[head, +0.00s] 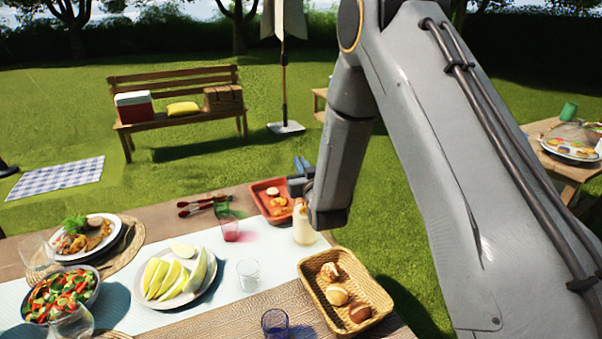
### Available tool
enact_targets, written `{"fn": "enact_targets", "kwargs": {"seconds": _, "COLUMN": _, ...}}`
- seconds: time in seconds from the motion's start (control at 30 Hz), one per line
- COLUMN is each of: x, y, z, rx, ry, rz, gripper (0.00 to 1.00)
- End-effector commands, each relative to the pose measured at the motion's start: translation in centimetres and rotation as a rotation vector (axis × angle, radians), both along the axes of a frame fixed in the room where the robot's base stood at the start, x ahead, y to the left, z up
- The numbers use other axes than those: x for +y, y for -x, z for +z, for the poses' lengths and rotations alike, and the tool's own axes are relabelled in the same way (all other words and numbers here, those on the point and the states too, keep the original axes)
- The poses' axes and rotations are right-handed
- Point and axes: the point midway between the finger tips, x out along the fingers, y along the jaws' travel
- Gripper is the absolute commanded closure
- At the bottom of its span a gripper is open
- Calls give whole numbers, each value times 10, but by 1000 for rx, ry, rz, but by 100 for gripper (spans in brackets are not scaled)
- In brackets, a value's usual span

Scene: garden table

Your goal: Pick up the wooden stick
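I cannot make out a wooden stick for certain in the head view. My gripper (298,178) is at the far right part of the table, above or beside an orange-red tray (259,191). The tray holds some small reddish and orange items, too small to name. Dark red-handled utensils (203,205) lie to the left of the tray.
A cream-coloured bottle (303,226) stands just below my wrist. A wicker basket of bread rolls (315,290), a melon plate (207,297), glasses, a salad bowl (37,309) and a food plate crowd the table (235,325). A bench (190,118) stands beyond on the grass.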

Motion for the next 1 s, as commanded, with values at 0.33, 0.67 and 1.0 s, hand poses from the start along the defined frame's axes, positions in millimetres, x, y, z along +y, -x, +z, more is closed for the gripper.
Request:
{"fn": "enact_targets", "kwargs": {"seconds": 0.33, "x": 0, "y": -1, "z": 40, "rx": -5, "ry": -1, "rz": 0, "gripper": 100}}
{"fn": "enact_targets", "kwargs": {"seconds": 0.67, "x": 0, "y": 0, "z": 98, "rx": -7, "ry": -1, "rz": 0, "gripper": 100}}
{"fn": "enact_targets", "kwargs": {"seconds": 1.0, "x": 0, "y": 0, "z": 179, "rx": -8, "ry": -2, "rz": 0, "gripper": 100}}
